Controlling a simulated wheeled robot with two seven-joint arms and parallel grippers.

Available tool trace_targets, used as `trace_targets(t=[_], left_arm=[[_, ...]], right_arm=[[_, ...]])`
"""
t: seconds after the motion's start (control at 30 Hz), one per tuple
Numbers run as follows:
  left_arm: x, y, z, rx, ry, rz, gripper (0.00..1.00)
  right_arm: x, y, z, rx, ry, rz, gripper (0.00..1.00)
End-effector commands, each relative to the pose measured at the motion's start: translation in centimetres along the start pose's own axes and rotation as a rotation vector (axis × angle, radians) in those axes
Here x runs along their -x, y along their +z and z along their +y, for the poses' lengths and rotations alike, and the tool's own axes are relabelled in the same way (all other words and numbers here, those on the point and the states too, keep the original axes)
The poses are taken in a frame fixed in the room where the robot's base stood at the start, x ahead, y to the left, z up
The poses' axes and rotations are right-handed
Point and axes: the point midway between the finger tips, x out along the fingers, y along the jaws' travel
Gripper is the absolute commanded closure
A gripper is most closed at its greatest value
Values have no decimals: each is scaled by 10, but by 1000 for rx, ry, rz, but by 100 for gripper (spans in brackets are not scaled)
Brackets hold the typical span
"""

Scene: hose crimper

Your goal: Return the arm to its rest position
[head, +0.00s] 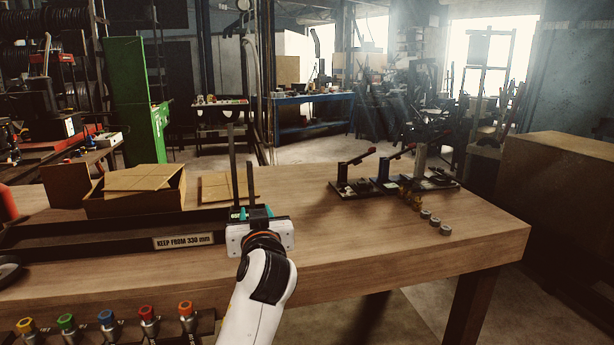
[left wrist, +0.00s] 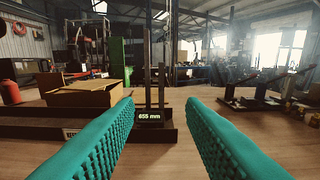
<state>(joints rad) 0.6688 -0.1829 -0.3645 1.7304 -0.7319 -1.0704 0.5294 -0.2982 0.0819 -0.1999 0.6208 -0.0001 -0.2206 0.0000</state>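My left gripper (head: 256,212) is over the front middle of the workbench in the head view, its teal fingers pointing away from me. In the left wrist view the two ribbed teal fingers (left wrist: 163,108) stand wide apart with nothing held between them. Beyond them are two upright dark posts (left wrist: 154,65) and a small display (left wrist: 149,116) reading 655 mm. My right gripper shows in neither view.
The workbench (head: 470,238) carries a dark channel with a "KEEP FROM 330 mm" label (head: 184,241). An open cardboard box (head: 135,205) stands at left. Lever tools (head: 352,184) and small fittings (head: 434,222) are at right. Coloured hose ends (head: 107,320) line the near left.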

Motion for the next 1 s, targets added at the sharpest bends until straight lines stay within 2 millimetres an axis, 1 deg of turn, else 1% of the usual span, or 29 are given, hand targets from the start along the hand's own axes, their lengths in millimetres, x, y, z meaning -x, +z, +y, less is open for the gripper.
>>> trace_targets(t=[0.03, 0.17, 0.27, 0.37, 0.47, 0.5, 0.57, 0.67, 0.7, 0.77, 0.8, 0.87, 0.9, 1.0], left_arm=[[1, -8, 3, -2, 1, 16, 64], [3, -28, 10, -4, 1, 58, 64], [6, -46, 17, -10, 2, 98, 64], [12, -70, 26, -15, 0, 149, 64], [21, -99, 37, -24, -2, 214, 64], [25, -112, 42, -28, -4, 245, 64], [33, -133, 51, -35, -7, 293, 64], [54, -176, 68, -53, -16, 395, 64], [66, -196, 77, -63, -22, 446, 64], [90, -229, 92, -81, -36, 532, 64], [108, -251, 103, -95, -48, 595, 64], [139, -280, 119, -117, -70, 687, 64], [159, -296, 128, -132, -87, 743, 64], [202, -323, 146, -163, -127, 854, 64]], right_arm=[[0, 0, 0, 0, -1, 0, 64], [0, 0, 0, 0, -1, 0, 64], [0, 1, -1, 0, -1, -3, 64], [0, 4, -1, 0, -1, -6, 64], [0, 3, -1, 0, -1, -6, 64], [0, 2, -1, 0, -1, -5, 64], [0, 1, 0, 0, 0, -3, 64], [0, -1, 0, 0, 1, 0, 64], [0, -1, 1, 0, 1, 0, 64], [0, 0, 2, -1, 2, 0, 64], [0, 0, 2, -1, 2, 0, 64], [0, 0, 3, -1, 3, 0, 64], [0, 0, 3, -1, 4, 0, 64], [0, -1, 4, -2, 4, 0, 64]])
